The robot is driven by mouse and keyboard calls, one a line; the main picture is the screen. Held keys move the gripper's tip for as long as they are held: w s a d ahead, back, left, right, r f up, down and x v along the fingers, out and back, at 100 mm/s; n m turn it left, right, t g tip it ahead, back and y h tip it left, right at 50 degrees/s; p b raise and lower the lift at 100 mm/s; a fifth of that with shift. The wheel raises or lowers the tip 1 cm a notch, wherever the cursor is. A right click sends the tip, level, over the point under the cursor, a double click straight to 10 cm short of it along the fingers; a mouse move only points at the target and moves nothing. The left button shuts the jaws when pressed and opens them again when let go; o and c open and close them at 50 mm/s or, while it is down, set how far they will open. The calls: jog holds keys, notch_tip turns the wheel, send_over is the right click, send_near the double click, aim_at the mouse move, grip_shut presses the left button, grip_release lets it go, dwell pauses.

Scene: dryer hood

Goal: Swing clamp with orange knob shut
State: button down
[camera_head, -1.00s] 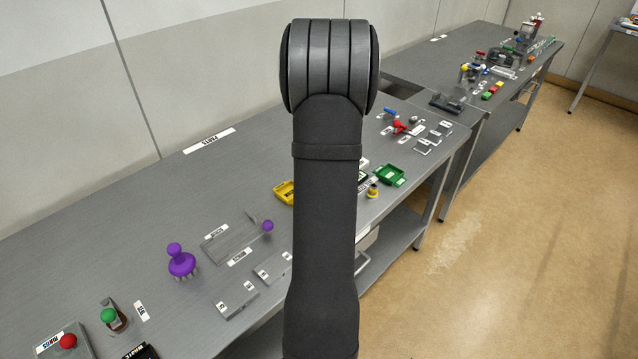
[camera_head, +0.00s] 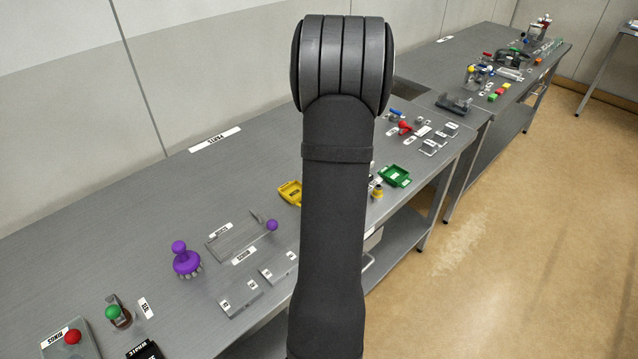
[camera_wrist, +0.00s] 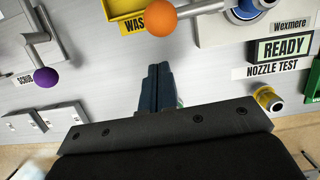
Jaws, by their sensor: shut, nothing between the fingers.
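The clamp's orange knob (camera_wrist: 147,18) shows in the wrist view at the top middle, on the end of a grey bar (camera_wrist: 195,9) that runs right toward a round blue-ringed part (camera_wrist: 243,10). My gripper (camera_wrist: 157,68) is shut and empty, just below the knob in the picture and apart from it. The rest of the clamp is cut off by the top edge. In the head view my arm hides the knob.
A yellow tray (camera_wrist: 126,20) lies behind the knob. A purple knob (camera_wrist: 47,76) on a bar is at left. A READY sign (camera_wrist: 283,47) and a yellow-capped part (camera_wrist: 266,97) are at right. A green tray (camera_head: 395,176) stands right of my arm.

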jog(key=s+v, duration=0.1)
jog(key=v, duration=0.9)
jog(key=shift+s+d, duration=0.25)
jog(key=shift+f, duration=0.2)
jog(key=x, duration=0.9)
jog(key=shift+w+f, duration=0.15)
jog(key=shift+w, duration=0.1)
jog(key=shift+w+a, duration=0.7)
jog(key=shift+w, duration=0.35)
jog(key=shift+w+a, duration=0.45)
jog(key=shift+w, duration=0.2)
